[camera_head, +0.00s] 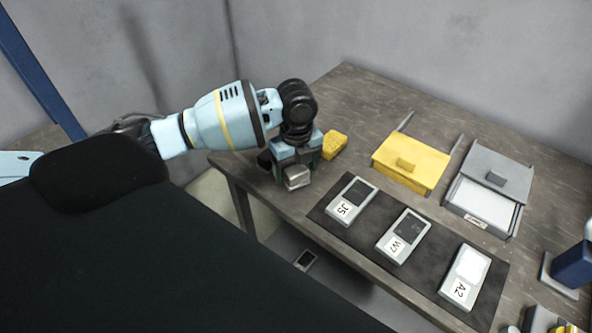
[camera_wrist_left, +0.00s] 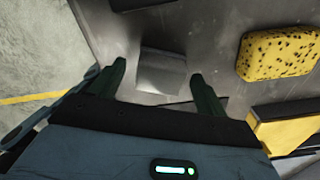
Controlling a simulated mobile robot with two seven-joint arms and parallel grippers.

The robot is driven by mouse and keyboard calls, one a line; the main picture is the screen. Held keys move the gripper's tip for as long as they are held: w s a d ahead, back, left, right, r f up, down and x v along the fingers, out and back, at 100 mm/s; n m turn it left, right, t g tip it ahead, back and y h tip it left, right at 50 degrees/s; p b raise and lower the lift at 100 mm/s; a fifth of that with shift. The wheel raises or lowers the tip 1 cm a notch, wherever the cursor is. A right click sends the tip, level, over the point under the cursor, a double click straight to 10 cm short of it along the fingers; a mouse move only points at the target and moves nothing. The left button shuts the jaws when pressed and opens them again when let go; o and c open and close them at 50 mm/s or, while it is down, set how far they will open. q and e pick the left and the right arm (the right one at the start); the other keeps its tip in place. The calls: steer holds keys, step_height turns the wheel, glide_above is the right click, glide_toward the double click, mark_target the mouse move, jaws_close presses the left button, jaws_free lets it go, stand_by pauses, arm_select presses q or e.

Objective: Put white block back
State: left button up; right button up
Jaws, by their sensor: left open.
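My left gripper (camera_head: 297,169) is open at the table's left corner, its green fingers pointing down. A small silver-grey metal block (camera_head: 297,178) sits at its fingertips. In the left wrist view the block (camera_wrist_left: 162,72) lies on the grey surface between the two open fingers of the gripper (camera_wrist_left: 157,82), with gaps on both sides. A white panel (camera_head: 468,266) shows in the holder labelled A2, and a white slab (camera_head: 484,204) lies in the open grey drawer box. I cannot tell which is the white block. My right gripper is not seen.
Holders J5 (camera_head: 351,201) and W7 (camera_head: 404,237) have dark panels and stand on a dark mat (camera_head: 326,217). A yellow speckled sponge (camera_head: 334,145) is right of the gripper. A yellow box (camera_head: 411,163) is behind. A blue object (camera_head: 574,264) stands far right.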

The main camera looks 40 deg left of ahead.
mark_target(297, 170)
arm_select(q)
step_height(297, 170, up, 11)
steer(key=shift+r+p, duration=0.15)
steer(key=shift+p, duration=0.25)
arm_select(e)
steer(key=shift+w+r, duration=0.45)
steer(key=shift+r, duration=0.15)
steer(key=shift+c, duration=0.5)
